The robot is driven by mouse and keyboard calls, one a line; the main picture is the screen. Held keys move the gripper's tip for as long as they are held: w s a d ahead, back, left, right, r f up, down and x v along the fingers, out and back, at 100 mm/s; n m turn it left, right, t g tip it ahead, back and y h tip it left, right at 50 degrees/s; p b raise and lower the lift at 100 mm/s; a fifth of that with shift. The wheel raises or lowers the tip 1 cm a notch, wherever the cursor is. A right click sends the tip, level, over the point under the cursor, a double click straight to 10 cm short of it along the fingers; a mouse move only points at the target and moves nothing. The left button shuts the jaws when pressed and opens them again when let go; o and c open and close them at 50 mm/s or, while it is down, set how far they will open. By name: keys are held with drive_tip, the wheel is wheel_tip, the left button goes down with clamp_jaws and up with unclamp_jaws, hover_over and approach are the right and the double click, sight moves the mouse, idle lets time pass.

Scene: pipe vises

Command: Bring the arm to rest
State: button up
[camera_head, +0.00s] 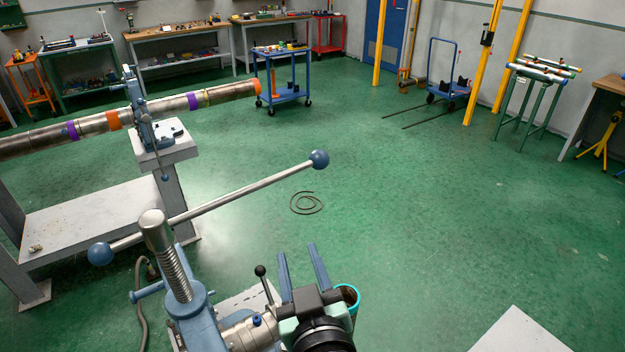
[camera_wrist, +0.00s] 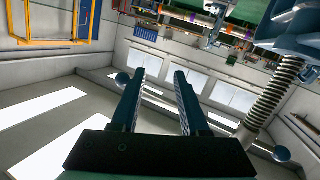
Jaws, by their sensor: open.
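My gripper (camera_head: 302,268) is at the bottom middle of the head view, with its two blue fingers apart and nothing between them. In the wrist view my gripper (camera_wrist: 158,85) also shows open and empty. It is just right of a blue pipe vise (camera_head: 195,310) with a threaded screw and a long steel handle bar (camera_head: 240,190) with blue ball ends. The vise screw also shows at the right of the wrist view (camera_wrist: 275,90). I cannot tell whether the gripper touches the vise.
A second vise (camera_head: 145,115) holds a long banded pipe (camera_head: 60,135) at the left. A teal-rimmed container (camera_head: 349,297) is partly hidden by my gripper. A coiled cable (camera_head: 307,203) lies on the green floor. A pale surface (camera_head: 520,333) is at bottom right.

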wheel_tip(320, 180, up, 27)
drive_tip(key=s+d+m+t+h, duration=0.1)
drive_tip(key=s+m+t, duration=0.1)
drive_tip(key=t, duration=0.5)
drive_tip(key=s+r+m+t+h, duration=0.1)
drive_tip(key=s+r+t, duration=0.1)
drive_tip(key=s+r, duration=0.2)
drive_tip(key=s+d+r+m+t+h, duration=0.1)
drive_tip(key=s+r, duration=0.4)
drive_tip(key=r, duration=0.5)
drive_tip(key=shift+m+t, duration=0.4)
drive_tip(key=shift+t, duration=0.3)
